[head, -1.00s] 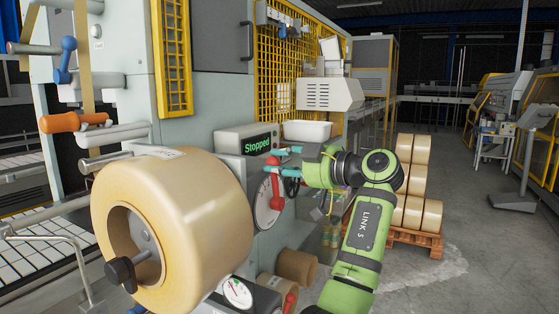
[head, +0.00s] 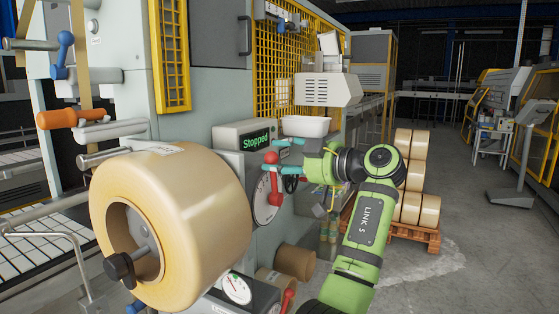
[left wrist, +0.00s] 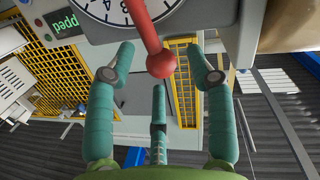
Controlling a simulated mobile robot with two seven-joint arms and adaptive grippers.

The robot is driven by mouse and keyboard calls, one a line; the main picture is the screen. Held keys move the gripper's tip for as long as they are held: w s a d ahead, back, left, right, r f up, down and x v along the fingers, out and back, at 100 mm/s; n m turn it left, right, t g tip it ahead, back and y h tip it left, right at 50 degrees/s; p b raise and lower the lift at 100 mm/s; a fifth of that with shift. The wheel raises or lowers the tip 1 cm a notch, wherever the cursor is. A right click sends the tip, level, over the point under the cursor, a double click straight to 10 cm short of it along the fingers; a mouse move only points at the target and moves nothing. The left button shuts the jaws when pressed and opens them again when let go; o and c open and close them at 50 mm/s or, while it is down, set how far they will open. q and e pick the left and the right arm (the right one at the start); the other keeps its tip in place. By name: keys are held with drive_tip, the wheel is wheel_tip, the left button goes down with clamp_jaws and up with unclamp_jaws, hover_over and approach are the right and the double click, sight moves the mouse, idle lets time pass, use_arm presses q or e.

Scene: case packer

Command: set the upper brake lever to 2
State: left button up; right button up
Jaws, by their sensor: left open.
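The upper brake lever (head: 273,185) is red with a round knob and stands nearly upright over a round white dial (head: 264,208) on the grey machine front. In the left wrist view its red knob (left wrist: 161,66) sits between the fingertips, and part of the numbered dial (left wrist: 117,9) shows above. My left gripper (head: 270,157), with teal fingers, is open around the knob. In the left wrist view its fingers (left wrist: 161,58) stand apart from the knob on both sides, and a third finger shows below it. The number the lever points to cannot be read. My right gripper is not in view.
A big tape roll (head: 195,225) sticks out just left of the lever. A lower red lever (head: 287,299) and a small gauge (head: 237,288) are below. A "Stopped" display (head: 256,138) and a white bin (head: 307,126) are above. A pallet (head: 405,235) with rolls stands behind my arm.

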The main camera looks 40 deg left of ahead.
use_arm(q)
drive_tip(key=w+d+r, duration=0.1)
drive_tip(key=d, duration=1)
drive_tip(key=shift+d, duration=0.15)
